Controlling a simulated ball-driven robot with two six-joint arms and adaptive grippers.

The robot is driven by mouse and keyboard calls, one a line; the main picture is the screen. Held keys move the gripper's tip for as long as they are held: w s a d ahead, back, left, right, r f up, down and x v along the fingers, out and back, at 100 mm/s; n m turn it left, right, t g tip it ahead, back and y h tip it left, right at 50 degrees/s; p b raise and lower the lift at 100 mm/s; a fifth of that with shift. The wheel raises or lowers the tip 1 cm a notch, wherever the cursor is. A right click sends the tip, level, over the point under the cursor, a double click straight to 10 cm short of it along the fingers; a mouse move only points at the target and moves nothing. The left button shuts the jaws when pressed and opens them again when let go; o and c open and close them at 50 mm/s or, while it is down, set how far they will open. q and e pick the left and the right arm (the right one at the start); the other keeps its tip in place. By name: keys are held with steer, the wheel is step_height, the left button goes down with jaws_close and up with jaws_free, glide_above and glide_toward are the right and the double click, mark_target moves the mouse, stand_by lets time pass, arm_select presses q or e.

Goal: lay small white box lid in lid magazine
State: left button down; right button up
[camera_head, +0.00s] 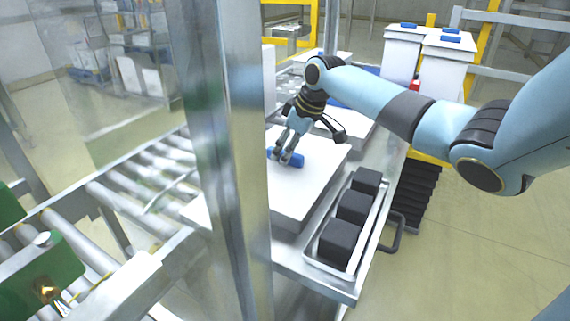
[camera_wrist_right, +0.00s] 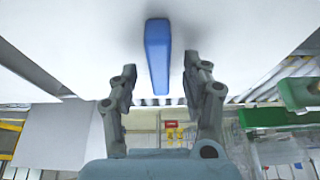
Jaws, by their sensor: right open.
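A flat white lid (camera_head: 312,178) with a blue handle (camera_head: 292,159) lies on the metal cart behind the post in the head view. My right gripper (camera_head: 285,152) points down at the handle. In the right wrist view, the blue handle (camera_wrist_right: 157,55) shows between the two spread fingers of the right gripper (camera_wrist_right: 160,72), with gaps on both sides. The fingers are not closed on it. The near left part of the lid is hidden by the post. I cannot tell which thing is the lid magazine. My left gripper is not in view.
A metal tray (camera_head: 312,259) with black blocks stands on the cart (camera_head: 340,292), right of the lid. A metal post (camera_head: 232,150) crosses the head view. A roller conveyor (camera_head: 125,195) runs at left. White boxes (camera_head: 443,72) with blue-handled lids stand at back right.

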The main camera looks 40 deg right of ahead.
jaws_close()
stand_by(0.6)
